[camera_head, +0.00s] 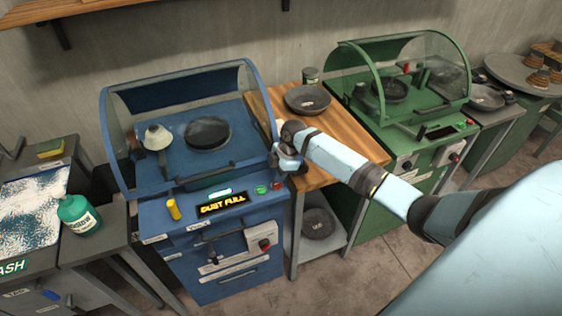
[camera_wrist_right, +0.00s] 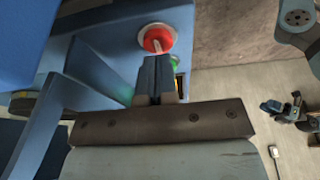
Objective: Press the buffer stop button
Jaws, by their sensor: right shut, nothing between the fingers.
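The blue machine (camera_head: 228,224) has a lit display (camera_head: 222,204) reading "DUST FULL". At the right end of its panel are a green button (camera_head: 261,189) and a red button (camera_head: 277,186); which one is the buffer stop cannot be read. My right gripper (camera_head: 287,170) is shut and empty, just above and beside the red button. In the right wrist view the red button (camera_wrist_right: 157,38) lies just past the shut fingertips (camera_wrist_right: 158,60), with the green button (camera_wrist_right: 176,66) partly hidden behind them. I cannot tell whether they touch.
A green bottle (camera_head: 78,214) stands left.

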